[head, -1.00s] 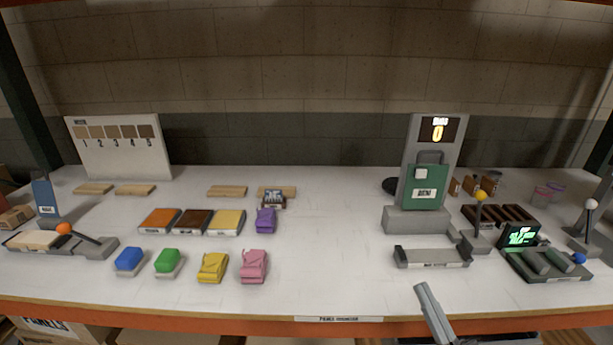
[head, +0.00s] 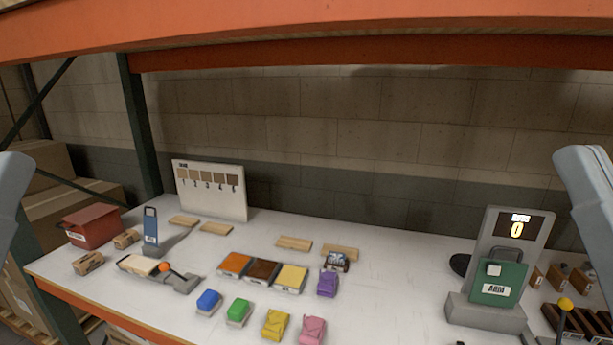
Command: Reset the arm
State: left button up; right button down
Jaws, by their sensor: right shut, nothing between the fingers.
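Blue (head: 208,301), green (head: 238,311), yellow (head: 275,324) and pink (head: 312,330) blocks sit in front. A display stand (head: 497,250) reads 0 above a green panel (head: 497,284). An orange-knobbed lever (head: 165,267) is at left. An orange beam (head: 300,30) crosses overhead.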

notch_tip(320, 180, up, 32)
jog(key=p, duration=2.9)
jog(key=shift+w, duration=0.1)
